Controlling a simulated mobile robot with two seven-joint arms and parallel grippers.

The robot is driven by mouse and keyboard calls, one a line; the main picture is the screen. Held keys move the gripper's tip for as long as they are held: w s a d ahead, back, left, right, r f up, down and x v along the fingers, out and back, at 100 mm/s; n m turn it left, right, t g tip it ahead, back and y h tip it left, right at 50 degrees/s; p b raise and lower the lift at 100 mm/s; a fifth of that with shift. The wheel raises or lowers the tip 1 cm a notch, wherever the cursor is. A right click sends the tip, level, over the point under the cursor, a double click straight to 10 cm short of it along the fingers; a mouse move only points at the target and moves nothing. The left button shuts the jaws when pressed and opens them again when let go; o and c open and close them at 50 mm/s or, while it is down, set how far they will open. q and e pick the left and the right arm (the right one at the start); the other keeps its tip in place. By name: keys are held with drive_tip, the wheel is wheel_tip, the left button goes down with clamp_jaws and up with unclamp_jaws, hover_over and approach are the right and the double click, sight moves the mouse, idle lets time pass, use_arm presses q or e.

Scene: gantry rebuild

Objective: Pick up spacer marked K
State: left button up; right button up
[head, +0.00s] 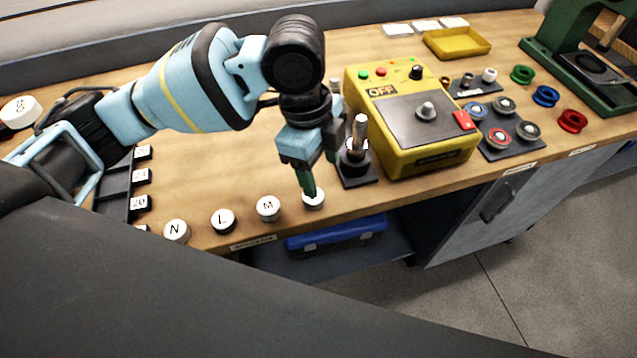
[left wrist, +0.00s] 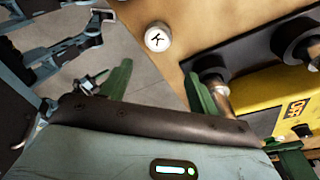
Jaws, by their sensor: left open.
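The spacer marked K (left wrist: 158,37) is a white round piece with a black letter on its top, near the table edge in the left wrist view. In the head view the matching white spacer (head: 315,203) stands at the right end of the lettered row, its top partly hidden by my left finger. My left gripper (head: 319,172) is open and points down over it. In the left wrist view the green fingers (left wrist: 157,74) are spread and empty, with the spacer beyond their tips.
Spacers M (head: 268,208), L (head: 223,220) and N (head: 177,230) stand to the left along the front edge. An upright metal pin on a black base (head: 356,180) stands close to the right of my gripper, beside the yellow control box (head: 400,150).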

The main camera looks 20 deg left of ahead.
use_arm(q)
drive_tip(key=shift+w+a+r, duration=0.15)
drive_tip(key=shift+a+r, duration=0.15)
drive_tip(key=shift+a, duration=0.05)
drive_tip(key=shift+a+r, duration=0.15)
drive_tip(key=shift+r, duration=0.05)
drive_tip(key=shift+f, duration=1.4)
drive_tip(key=f, duration=0.2)
drive_tip(key=s+f, duration=0.1)
drive_tip(key=f, duration=0.1)
drive_tip(key=shift+a+b, duration=0.25)
drive_tip(key=shift+b, duration=0.05)
drive_tip(key=shift+d+f, duration=0.1)
drive_tip(key=shift+f, duration=0.45)
use_arm(e)
drive_tip(key=shift+s+f, duration=0.15)
drive_tip(key=shift+f, duration=0.25)
use_arm(q)
drive_tip(key=shift+c, duration=0.4)
drive_tip(key=c, duration=1)
use_arm(e)
drive_tip(key=shift+s+f, duration=0.1)
drive_tip(key=shift+f, duration=0.05)
